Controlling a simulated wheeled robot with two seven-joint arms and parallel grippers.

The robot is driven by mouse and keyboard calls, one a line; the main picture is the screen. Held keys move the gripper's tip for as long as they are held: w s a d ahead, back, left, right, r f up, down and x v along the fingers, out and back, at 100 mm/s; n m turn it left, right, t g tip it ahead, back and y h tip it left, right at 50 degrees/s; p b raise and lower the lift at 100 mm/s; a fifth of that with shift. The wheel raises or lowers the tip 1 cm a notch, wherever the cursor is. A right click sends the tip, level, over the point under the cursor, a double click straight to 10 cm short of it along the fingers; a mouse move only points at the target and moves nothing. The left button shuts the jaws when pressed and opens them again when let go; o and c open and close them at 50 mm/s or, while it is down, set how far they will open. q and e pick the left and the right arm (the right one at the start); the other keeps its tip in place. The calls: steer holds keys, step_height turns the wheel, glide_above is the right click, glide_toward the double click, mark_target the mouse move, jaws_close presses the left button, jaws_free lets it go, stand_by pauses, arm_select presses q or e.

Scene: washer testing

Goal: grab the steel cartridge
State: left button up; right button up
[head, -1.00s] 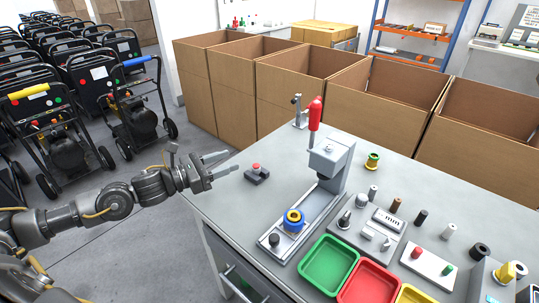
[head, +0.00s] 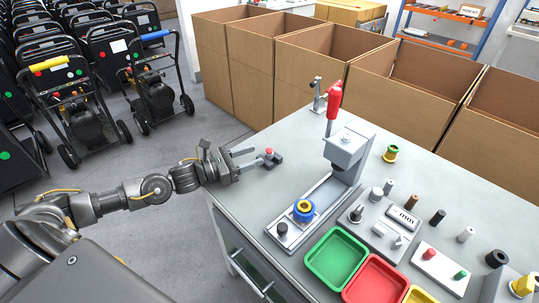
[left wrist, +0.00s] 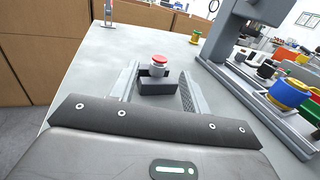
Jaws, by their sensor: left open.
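A light metallic cylinder (head: 466,234) stands upright on the right of the table in the head view. Two other silvery cylinders (head: 389,187) (head: 376,194) stand by the grey fixture plate; I cannot tell which of these is the steel cartridge. My left gripper (head: 250,158) is open and empty at the table's left edge, well left of these cylinders. In the left wrist view its fingers (left wrist: 158,88) point toward a small dark block with a red button (left wrist: 158,66), which appears between them. My right gripper is not in view.
A lever press with a red handle (head: 334,100) stands between my left gripper and the cylinders. Its base holds a blue and yellow part (head: 304,210). Green (head: 312,265) and red (head: 352,296) trays lie in front. Cardboard boxes (head: 300,68) stand behind the table.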

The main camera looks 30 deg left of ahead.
mark_target(269, 150)
arm_select(q)
steer(key=shift+w+d, duration=0.2)
steer(key=shift+w, duration=0.1)
steer(key=shift+w+d, duration=0.15)
steer(key=p+x, duration=0.1)
steer(key=x, duration=0.4)
steer(key=shift+w+d, duration=0.1)
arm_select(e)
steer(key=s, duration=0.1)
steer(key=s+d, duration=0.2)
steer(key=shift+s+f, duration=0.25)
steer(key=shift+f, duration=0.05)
arm_select(q)
jaws_close()
steer(key=shift+r, duration=0.15)
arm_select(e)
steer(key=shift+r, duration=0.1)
